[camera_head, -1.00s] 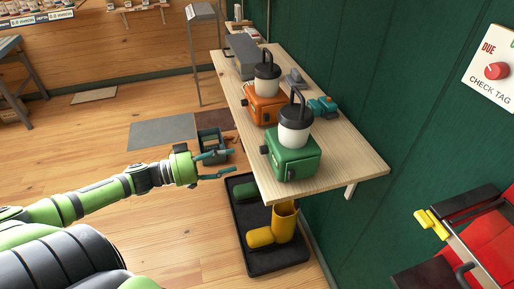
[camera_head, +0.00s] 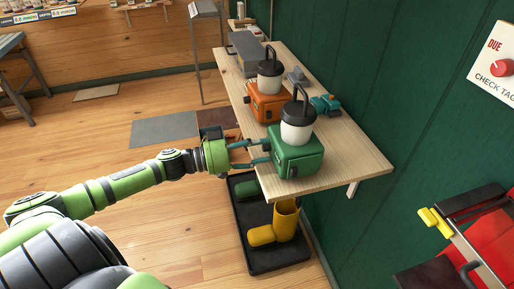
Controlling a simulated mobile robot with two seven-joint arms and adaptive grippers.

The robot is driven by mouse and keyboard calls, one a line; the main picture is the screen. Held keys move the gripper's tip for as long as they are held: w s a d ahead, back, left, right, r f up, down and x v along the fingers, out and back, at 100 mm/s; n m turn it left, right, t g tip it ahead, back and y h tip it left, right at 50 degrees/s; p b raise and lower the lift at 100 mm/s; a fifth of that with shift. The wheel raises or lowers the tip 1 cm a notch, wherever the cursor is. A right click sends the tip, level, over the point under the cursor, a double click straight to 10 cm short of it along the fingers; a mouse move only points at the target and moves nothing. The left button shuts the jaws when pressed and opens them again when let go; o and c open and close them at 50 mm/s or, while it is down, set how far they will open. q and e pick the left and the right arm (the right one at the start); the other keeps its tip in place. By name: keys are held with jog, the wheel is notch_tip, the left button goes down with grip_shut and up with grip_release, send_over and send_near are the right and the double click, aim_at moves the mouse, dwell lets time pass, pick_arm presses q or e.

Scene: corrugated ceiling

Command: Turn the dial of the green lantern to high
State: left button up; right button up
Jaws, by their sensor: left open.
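The green lantern (camera_head: 296,157) stands upright near the front end of the wooden shelf (camera_head: 350,158), with a white globe and black top handle. Its small dark dial (camera_head: 267,146) is on the left side of the green base. My left gripper (camera_head: 264,151) is open, its two teal fingers reaching right to the dial, one above and one below. I cannot tell whether the fingers touch the dial. The dial's setting is too small to read. My right gripper is not in view.
An orange lantern (camera_head: 266,104) stands just behind the green one. A teal object (camera_head: 326,105) and grey box (camera_head: 246,55) are also on the shelf. A black tray (camera_head: 277,263) with yellow boots (camera_head: 286,219) lies below. The green wall (camera_head: 375,90) bounds the right.

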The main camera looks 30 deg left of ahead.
pick_arm(q)
grip_shut()
